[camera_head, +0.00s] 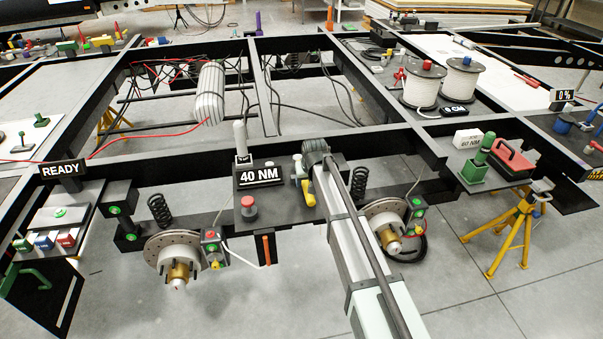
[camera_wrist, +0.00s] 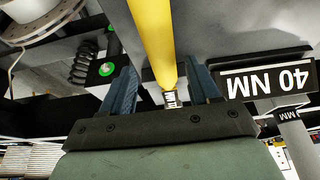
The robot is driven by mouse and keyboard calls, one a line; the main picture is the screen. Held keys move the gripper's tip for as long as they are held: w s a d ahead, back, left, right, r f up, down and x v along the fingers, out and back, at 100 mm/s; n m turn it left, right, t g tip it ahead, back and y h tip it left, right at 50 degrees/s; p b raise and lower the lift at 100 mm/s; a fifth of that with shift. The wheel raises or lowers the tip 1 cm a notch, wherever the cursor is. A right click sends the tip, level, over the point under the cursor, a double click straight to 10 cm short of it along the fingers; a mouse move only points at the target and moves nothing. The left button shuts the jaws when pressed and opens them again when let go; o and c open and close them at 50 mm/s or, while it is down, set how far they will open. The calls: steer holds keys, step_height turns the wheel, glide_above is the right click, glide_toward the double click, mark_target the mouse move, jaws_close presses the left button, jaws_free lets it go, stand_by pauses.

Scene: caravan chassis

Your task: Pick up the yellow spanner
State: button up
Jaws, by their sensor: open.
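The yellow spanner (camera_wrist: 155,42) is a long yellow bar in the wrist view. It runs down from the top edge to a narrow silver end with a small label. My gripper (camera_wrist: 163,82) is open, with one blue-grey finger to each side of the spanner's lower end. Gaps show beside the bar; its depth relative to the fingertips is hard to judge. In the head view, a small yellow part of the spanner (camera_head: 308,193) shows at the end of my arm on the dark central plate. My arm partly hides that spot.
The 40 NM sign (camera_head: 261,176) stands just left of the spanner. A red-capped jar (camera_head: 249,207) is in front of it. Brake discs (camera_head: 172,251) and black springs (camera_head: 160,210) flank the plate. Black chassis beams (camera_head: 262,95) surround the area; floor shows between them.

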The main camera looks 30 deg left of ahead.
mark_target(306, 182)
steer(key=shift+a+x, duration=0.15)
steer(key=shift+x, duration=1.05)
steer(key=shift+a+x, duration=0.1)
steer(key=shift+x, duration=1.05)
steer(key=shift+r, duration=0.1)
steer(key=shift+c, duration=0.3)
jaws_close()
